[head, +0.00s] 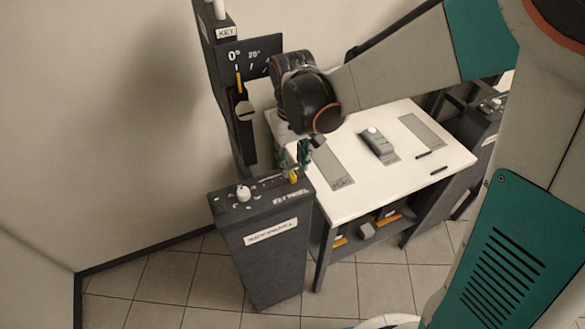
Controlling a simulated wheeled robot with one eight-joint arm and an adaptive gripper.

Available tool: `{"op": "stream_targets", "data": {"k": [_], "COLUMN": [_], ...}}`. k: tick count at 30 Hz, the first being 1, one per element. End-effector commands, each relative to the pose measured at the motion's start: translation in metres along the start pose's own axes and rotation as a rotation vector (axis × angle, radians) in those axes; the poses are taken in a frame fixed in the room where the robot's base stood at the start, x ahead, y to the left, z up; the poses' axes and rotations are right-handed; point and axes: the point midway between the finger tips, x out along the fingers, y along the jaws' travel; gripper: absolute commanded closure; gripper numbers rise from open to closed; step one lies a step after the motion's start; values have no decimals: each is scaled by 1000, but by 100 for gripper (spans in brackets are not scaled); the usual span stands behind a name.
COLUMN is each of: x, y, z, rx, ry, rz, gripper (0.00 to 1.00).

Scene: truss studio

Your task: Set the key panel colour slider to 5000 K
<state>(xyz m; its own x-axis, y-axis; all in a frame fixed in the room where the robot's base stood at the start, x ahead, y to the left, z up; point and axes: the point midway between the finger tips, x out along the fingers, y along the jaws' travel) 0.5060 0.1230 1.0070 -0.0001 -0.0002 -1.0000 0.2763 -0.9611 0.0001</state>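The key panel (262,260) is a dark grey pedestal with a white label on its front, at the lower centre left of the head view. Its top carries a white round knob (243,192) on the left, a scale with small marks in the middle, and a small yellow piece (293,177) near the right end. That yellow piece may be the colour slider; I cannot read the scale. My gripper (301,160) points down just above the panel's right rear edge, close to the yellow piece. Its fingers are small and partly hidden, so contact and opening cannot be told.
A white table (375,195) stands right of the panel, holding a grey handheld device (378,145) and flat grey mats. A dark upright post (232,100) with a "KEY" label and angle scale stands behind the panel. Tiled floor in front is clear.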

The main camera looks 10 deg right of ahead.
Motion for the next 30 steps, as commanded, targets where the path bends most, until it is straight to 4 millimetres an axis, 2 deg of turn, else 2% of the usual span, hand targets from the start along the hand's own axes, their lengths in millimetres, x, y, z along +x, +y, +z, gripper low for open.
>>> {"op": "stream_targets", "data": {"k": [1,6,12,18,30], "x": [-11,-43,-69,-77,-78], "y": [0,0,0,-1,0], "z": [0,1,2,2,2], "rx": [0,0,-1,-1,-1], "ry": [0,0,0,0,0], "rz": [0,0,0,0,0], "gripper": [67,67,67,67,67]}}
